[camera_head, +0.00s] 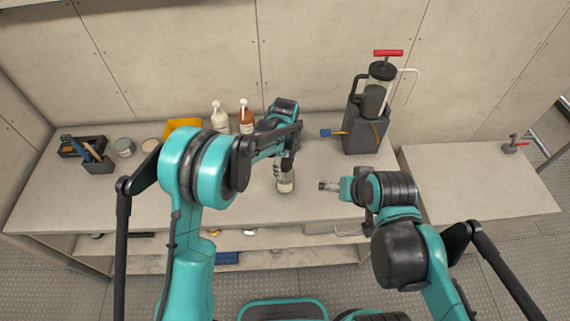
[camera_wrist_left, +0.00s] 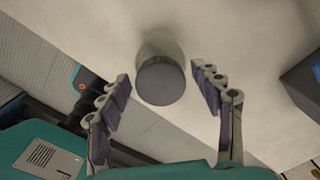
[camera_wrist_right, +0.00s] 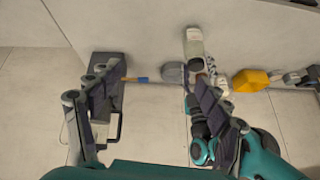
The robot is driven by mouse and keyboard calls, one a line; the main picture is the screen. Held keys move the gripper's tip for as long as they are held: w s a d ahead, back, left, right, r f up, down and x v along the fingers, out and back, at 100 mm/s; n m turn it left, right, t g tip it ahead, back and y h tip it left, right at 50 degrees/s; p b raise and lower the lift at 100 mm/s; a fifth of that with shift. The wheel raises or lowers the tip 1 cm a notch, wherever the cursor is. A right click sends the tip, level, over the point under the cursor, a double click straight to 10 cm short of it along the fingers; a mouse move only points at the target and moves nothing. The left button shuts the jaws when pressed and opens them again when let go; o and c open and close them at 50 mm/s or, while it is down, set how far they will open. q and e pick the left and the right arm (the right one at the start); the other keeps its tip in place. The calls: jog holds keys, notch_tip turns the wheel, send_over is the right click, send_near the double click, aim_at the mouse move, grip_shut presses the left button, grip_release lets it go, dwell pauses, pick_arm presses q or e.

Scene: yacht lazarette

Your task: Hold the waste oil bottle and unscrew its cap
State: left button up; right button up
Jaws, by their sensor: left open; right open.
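The waste oil bottle (camera_head: 286,184), clear with a pale label, stands upright near the front of the bench. Its round grey cap (camera_wrist_left: 161,84) faces the left wrist camera. My left gripper (camera_head: 285,161) is open above the bottle; in the left wrist view its fingers stand apart on either side of the cap. My right gripper (camera_head: 327,186) is open, right of the bottle and apart from it, pointing toward it. The right wrist view shows the bottle (camera_wrist_right: 194,47) beyond the fingertips, nearer the right-hand finger. The left gripper partly hides the bottle's top in the head view.
A dark pump canister (camera_head: 364,129) with a red handle stands at the back right. A tool caddy (camera_head: 97,163) is far left. The bench front (camera_head: 320,210) is clear.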

jog(key=w+a+f+m+g+y, duration=0.25)
jog(key=w+f+m, duration=0.2)
jog(key=w, duration=0.45)
jog(key=w+a+f+m+g+y, duration=0.1)
jog(key=w+f+m+g+y, duration=0.2)
jog(key=w+m, duration=0.4)
pick_arm(q)
jog(key=shift+w, duration=0.1)
pick_arm(e)
jog(key=w+f+m+y, duration=0.25)
jog(key=w+f, duration=0.25)
jog(key=f, duration=0.3)
jog(key=m+y, duration=0.2)
jog(key=y, duration=0.1)
send_near(288, 181)
jog(key=shift+g, duration=0.45)
jog(key=w+f, duration=0.4)
jog(key=f, duration=0.1)
jog(key=shift+w+d+f, duration=0.1)
jog(key=shift+w+d, duration=0.15)
jog(key=shift+w, duration=0.05)
jog(key=shift+s+f+m+y, duration=0.2)
jog(key=shift+f+m+y, duration=0.1)
jog(key=shift+f, duration=0.2)
jog(key=shift+a+f, duration=0.15)
jog(key=shift+a, duration=0.15)
jog(key=x, duration=0.9)
jog(key=shift+a, duration=0.15)
jog(key=c, duration=0.9)
